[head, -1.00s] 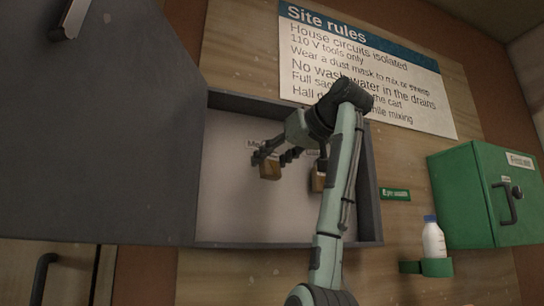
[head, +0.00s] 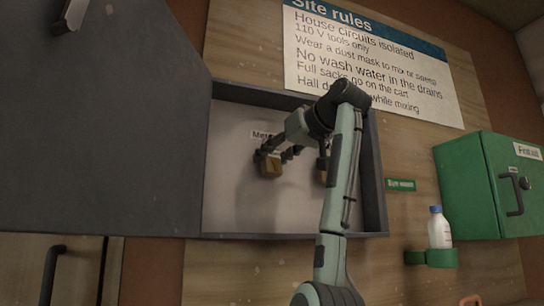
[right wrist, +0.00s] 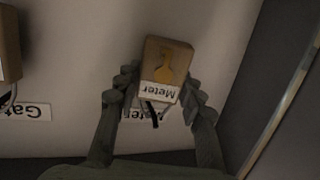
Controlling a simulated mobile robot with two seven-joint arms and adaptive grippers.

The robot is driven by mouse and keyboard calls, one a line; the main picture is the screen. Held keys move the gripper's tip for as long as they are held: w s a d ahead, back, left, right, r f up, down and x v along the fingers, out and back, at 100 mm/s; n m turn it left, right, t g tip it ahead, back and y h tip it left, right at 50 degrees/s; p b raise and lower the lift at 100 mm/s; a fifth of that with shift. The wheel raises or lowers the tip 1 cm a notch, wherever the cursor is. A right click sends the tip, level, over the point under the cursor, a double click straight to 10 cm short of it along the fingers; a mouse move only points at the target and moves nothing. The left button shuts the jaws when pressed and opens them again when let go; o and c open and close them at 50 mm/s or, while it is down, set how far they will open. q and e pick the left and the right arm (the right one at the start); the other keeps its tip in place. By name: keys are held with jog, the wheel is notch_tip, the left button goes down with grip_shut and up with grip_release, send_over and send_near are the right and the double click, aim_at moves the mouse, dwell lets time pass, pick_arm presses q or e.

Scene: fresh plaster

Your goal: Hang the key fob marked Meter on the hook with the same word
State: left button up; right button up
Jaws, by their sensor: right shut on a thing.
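The wooden key fob marked Meter (right wrist: 165,72) is between the fingers of my right gripper (right wrist: 156,98), which is shut on it. In the head view the fob (head: 271,166) hangs from the right gripper (head: 270,154) inside the grey key cabinet, just below the Meter label (head: 262,135). In the wrist view, that label (right wrist: 130,113) is partly hidden behind the fob and fingers. A dark hook (right wrist: 151,115) shows by the fob's wire ring; I cannot tell whether the ring is around it. My left gripper is out of view.
Another wooden fob (right wrist: 8,48) hangs at the Gate label (right wrist: 25,112). The cabinet door (head: 100,130) stands open at left; the cabinet's side wall (head: 375,175) is close right. A green first-aid box (head: 470,190) and a bottle (head: 438,230) are farther right.

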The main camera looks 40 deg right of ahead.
jog(key=o, duration=1.2)
jog(key=shift+o, duration=0.2)
jog(key=shift+s, duration=0.1)
jog(key=v, duration=1.2)
jog(key=shift+a, duration=0.15)
